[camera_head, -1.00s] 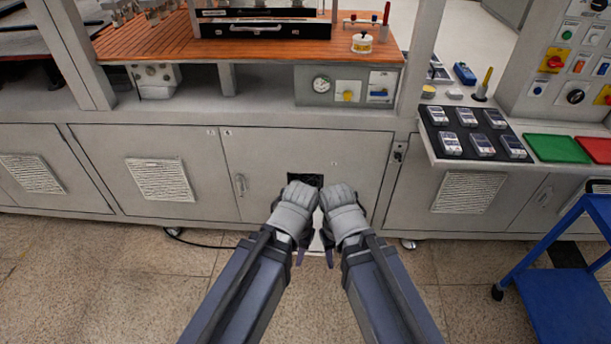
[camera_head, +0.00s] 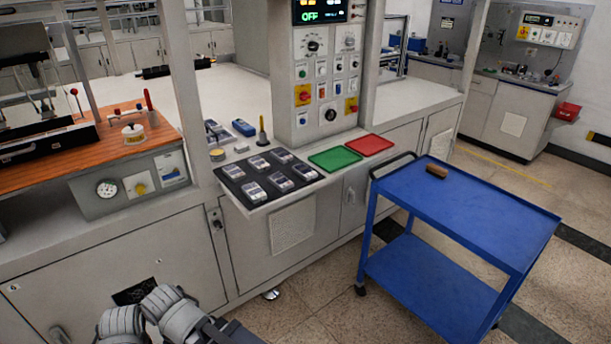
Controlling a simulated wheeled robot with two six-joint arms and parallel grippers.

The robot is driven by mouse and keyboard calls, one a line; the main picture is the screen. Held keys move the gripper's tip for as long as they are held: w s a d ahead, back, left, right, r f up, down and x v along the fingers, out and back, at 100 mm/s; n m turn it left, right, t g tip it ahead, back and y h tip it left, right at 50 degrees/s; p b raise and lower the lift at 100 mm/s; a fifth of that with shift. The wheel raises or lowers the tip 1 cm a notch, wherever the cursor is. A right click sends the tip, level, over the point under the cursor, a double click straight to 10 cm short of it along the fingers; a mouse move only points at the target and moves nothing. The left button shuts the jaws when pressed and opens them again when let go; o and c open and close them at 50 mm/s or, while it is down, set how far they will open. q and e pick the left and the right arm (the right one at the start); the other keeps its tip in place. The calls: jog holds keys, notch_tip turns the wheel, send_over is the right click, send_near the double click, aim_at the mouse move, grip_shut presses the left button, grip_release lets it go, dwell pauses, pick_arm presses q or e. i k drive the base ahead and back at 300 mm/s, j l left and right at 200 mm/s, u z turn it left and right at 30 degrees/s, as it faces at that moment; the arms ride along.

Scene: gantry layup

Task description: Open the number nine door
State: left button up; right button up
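Grey cabinet doors run along the bench front. A plain door (camera_head: 90,262) at the lower left bears small number labels too small to read surely. A door with a louvred vent (camera_head: 292,228) sits under the black tray, and a narrower door with a handle (camera_head: 352,200) is right of it. All these look closed; I cannot tell which is number nine. My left gripper (camera_head: 121,324) and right gripper (camera_head: 170,312) are side by side at the lower left, before the plain door and its dark opening. Their fingertips are hidden.
A blue two-shelf cart (camera_head: 455,215) with a brown block (camera_head: 436,170) stands on the right, close before the bench. The black tray (camera_head: 232,172), green mat (camera_head: 334,159) and red mat (camera_head: 369,145) lie on a bench ledge. Floor is clear between bench and cart.

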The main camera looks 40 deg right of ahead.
aim_at(441, 125)
jog(key=z, duration=2.15)
jog(key=i+l+z, duration=1.1)
jog(key=i, duration=0.2)
jog(key=i+z, duration=0.2)
jog(key=i, duration=0.2)
jog(key=i+u, duration=0.2)
jog(key=i, duration=0.45)
jog(key=i+u, duration=0.25)
jog(key=i, duration=1.35)
jog(key=i+l+u, duration=0.1)
jog(key=i, duration=0.75)
jog(key=i+u, duration=0.5)
jog(key=i+l+u, duration=0.2)
jog(key=i+u, duration=0.25)
jog(key=i, duration=0.15)
